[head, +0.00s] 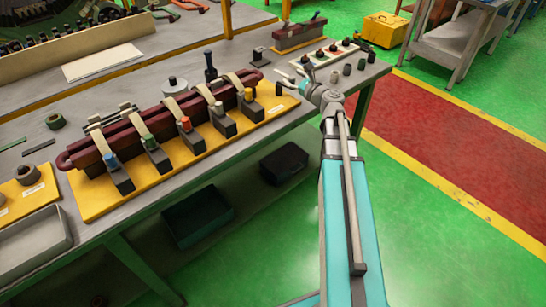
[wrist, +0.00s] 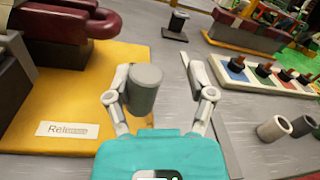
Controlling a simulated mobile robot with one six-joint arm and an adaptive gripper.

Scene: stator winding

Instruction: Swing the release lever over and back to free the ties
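A grey cylindrical grip (wrist: 145,90), which looks like the top of the release lever, rises near a "Rel..." label (wrist: 68,130) on the yellow board. In the head view a dark upright peg (head: 278,88) stands at the board's right end. My gripper (wrist: 158,68) is open, its fingers spread on both sides of the grip, which is nearer the left finger; contact cannot be told. My gripper (head: 293,68) also shows in the head view. Cream ties (head: 200,92) cross the long dark red coil (head: 165,117) on the yellow board (head: 95,205).
Clamps with coloured knobs (head: 185,125) line the coil's front. In the wrist view, a strip with coloured squares and black knobs (wrist: 262,77) and grey sleeves (wrist: 273,129) lie to the right.

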